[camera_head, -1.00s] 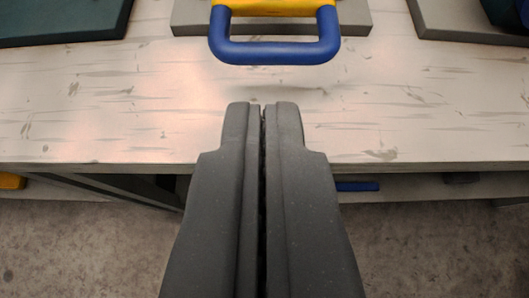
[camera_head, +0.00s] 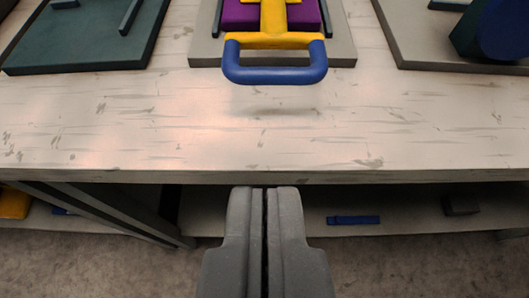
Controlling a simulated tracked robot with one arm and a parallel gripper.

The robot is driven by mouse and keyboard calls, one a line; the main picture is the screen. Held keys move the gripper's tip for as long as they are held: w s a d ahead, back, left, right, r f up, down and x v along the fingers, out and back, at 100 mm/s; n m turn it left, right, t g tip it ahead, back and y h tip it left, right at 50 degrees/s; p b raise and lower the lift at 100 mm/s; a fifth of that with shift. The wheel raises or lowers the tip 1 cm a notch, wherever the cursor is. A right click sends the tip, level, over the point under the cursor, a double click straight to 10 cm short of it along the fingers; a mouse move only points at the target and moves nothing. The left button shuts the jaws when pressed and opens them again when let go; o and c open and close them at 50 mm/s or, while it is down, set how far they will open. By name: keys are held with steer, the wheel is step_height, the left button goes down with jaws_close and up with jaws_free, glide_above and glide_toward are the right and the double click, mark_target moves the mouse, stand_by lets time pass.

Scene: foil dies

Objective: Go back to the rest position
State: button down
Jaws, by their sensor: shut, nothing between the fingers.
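My gripper (camera_head: 265,190) is shut and empty, its two dark grey fingers pressed together. It points forward at the lower middle of the view. In the picture its tips lie just below the front edge of the worktable (camera_head: 300,130). A blue handle (camera_head: 275,66) with a yellow arm (camera_head: 273,18) stands out over the tabletop, ahead of the gripper and apart from it. A purple block (camera_head: 240,14) shows under the yellow arm, on a grey base plate (camera_head: 342,45).
A dark green plate (camera_head: 85,40) lies at the back left. A grey plate (camera_head: 420,35) with a dark blue round part (camera_head: 495,30) is at the right. A lower shelf (camera_head: 400,215) holds a blue bar (camera_head: 353,220), a dark block (camera_head: 461,205) and a yellow object (camera_head: 14,203).

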step_height(320, 180, up, 22)
steer(key=w+t, duration=0.2)
steer(key=s+r, duration=0.6)
steer(key=r, duration=0.6)
steer(key=s+d+r+t, duration=0.1)
steer(key=s+r, duration=0.5)
steer(key=r, duration=0.6)
steer(key=shift+r+t, duration=0.3)
steer(key=shift+r, duration=0.1)
